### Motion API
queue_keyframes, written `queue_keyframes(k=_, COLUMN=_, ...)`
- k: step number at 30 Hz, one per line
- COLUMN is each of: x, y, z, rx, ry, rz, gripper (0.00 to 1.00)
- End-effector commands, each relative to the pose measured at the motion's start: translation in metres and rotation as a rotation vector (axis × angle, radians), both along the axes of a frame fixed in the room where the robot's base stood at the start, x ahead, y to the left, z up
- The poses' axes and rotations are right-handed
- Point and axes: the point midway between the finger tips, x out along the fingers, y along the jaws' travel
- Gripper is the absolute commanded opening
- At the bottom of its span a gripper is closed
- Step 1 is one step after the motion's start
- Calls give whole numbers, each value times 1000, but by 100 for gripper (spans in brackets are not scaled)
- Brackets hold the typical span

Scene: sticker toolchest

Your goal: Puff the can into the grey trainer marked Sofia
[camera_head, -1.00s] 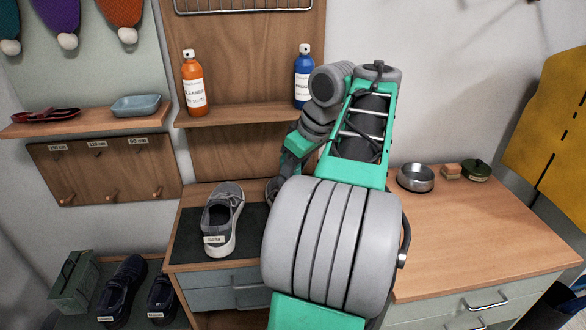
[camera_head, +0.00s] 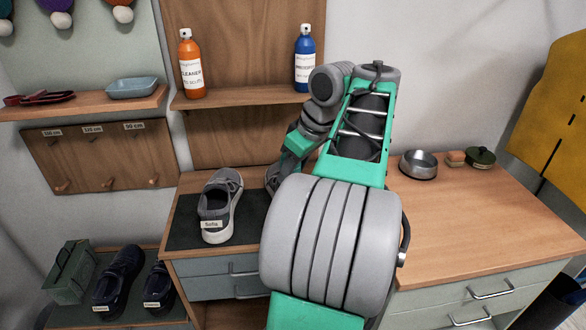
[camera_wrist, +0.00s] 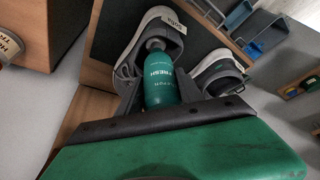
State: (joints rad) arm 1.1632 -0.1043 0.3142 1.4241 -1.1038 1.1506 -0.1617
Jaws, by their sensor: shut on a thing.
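The grey trainer marked Sofia (camera_head: 217,203) stands on a dark mat left of my arm, its tagged heel facing me. It also shows in the wrist view (camera_wrist: 128,62), with its name tag at the top. A second grey trainer (camera_wrist: 222,75) is beside it there; in the head view my arm mostly hides it. My gripper (camera_wrist: 158,88) is shut on a green can (camera_wrist: 162,82) labelled FRESH. The can's rounded top overlaps the Sofia trainer's opening in the wrist view; I cannot tell the gap between them. My arm hides gripper and can in the head view.
An orange cleaner bottle (camera_head: 191,65) and a blue bottle (camera_head: 305,60) stand on the shelf above. A metal bowl (camera_head: 418,164) sits on the worktop to the right, which is mostly clear. Dark shoes (camera_head: 118,280) and a green box (camera_head: 70,272) are low on the left.

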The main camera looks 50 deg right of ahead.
Motion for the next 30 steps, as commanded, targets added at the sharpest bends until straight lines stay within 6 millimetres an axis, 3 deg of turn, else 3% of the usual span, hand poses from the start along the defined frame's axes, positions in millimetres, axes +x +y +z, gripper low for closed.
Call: queue_keyframes(k=30, x=0, y=0, z=-10, rx=-1, ry=-1, rz=0, gripper=2)
